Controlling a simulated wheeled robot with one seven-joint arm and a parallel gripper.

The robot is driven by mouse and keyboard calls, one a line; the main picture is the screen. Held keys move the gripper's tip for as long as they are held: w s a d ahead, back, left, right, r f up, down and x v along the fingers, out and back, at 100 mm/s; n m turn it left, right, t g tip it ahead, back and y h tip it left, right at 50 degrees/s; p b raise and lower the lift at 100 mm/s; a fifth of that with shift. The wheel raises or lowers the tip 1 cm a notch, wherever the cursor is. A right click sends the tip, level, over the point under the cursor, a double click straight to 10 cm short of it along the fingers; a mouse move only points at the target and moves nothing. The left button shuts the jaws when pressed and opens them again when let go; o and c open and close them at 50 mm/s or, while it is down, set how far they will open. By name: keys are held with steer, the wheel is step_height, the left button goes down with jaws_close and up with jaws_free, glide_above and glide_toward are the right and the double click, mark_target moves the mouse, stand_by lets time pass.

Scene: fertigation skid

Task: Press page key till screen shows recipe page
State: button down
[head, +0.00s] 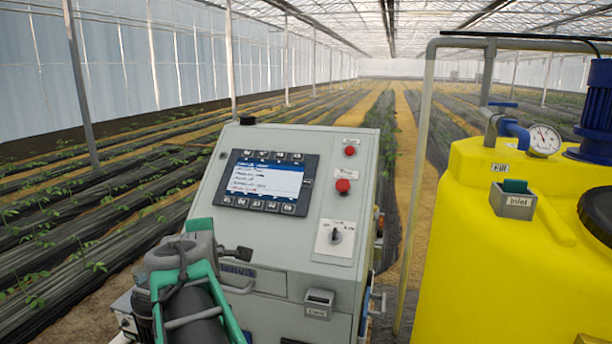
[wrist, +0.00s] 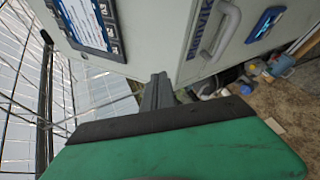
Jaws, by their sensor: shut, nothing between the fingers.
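The control panel's screen (head: 266,179) is lit, with a blue title bar and several lines of text on white, too small to read. It sits in a dark bezel with a row of keys (head: 270,205) below and another above; I cannot tell which is the page key. Part of the screen (wrist: 84,16) shows tilted in the wrist view. My gripper (head: 243,253) is shut and empty, below and left of the key row, apart from it. In the wrist view its dark fingers (wrist: 157,92) point toward the cabinet front, below the panel.
The grey cabinet (head: 308,220) also carries red buttons (head: 342,186), a rotary switch (head: 336,236) and a handle (wrist: 222,32). A small grey holder (head: 319,303) is on its lower front. A yellow tank (head: 500,250) and a pipe frame (head: 424,150) stand to the right.

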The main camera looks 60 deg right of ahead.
steer(key=s+d+r+n+g+h+p, duration=0.2)
steer(key=s+d+r+h, duration=0.5)
steer(key=s+d+r, duration=0.7)
step_height(320, 180, up, 3)
steer(key=shift+d+n+g+p, duration=0.35)
steer(key=shift+d+n+g, duration=0.55)
steer(key=shift+d+n, duration=0.15)
steer(key=b, duration=0.2)
glide_toward(308, 173)
steer(key=x, duration=0.3)
steer(key=shift+d+r, duration=0.25)
steer(key=shift+r, duration=0.05)
steer(key=shift+f, duration=0.1)
steer(key=shift+w+d+f+b, duration=0.1)
steer(key=shift+d+f+b, duration=0.15)
steer(key=shift+d+b, duration=0.1)
